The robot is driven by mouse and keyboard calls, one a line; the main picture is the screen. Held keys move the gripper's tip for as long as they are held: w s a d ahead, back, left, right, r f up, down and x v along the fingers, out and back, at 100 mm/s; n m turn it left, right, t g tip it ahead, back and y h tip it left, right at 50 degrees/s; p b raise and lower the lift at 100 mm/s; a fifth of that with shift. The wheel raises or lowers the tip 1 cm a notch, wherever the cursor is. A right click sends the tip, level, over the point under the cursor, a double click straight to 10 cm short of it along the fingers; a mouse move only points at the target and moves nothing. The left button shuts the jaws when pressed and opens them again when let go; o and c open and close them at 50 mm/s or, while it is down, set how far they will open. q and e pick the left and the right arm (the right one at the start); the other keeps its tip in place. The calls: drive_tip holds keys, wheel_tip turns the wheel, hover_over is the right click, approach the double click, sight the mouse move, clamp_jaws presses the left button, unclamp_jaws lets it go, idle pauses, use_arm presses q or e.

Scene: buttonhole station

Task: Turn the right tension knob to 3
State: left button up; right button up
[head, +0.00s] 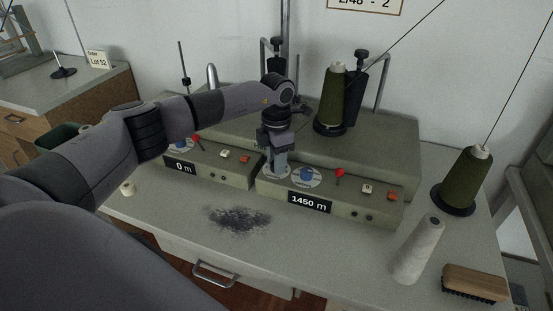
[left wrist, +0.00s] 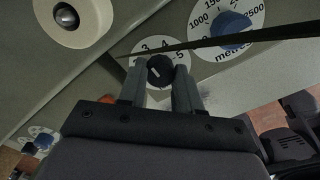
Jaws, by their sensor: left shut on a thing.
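The right tension knob (left wrist: 160,70) is a small dark knob with a short pale mark, on a white dial (left wrist: 148,46) with 3, 4 and 5 legible in the left wrist view. The rest of its scale is hidden, and I cannot tell which number the mark points to. My left gripper (left wrist: 160,80) is shut on the knob, one finger on each side. In the head view the left gripper (head: 277,167) points down at the left end of the right control box (head: 335,202), whose display reads 1450 m, and hides the knob. My right gripper is not in view.
A blue metres knob (head: 306,174) sits right beside the gripper, then a red-topped lever (head: 340,173). The left box (head: 232,173) reads 0 m. Green thread cones (head: 332,100) stand behind and at right. A grey cone (head: 420,250) and a brush (head: 474,283) occupy the front right.

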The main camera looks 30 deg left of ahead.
use_arm(q)
drive_tip(key=o, duration=1)
drive_tip(key=shift+o, duration=0.2)
drive_tip(key=shift+r+b, duration=0.3)
drive_tip(key=shift+r, duration=3.3)
drive_tip(key=shift+s, duration=0.1)
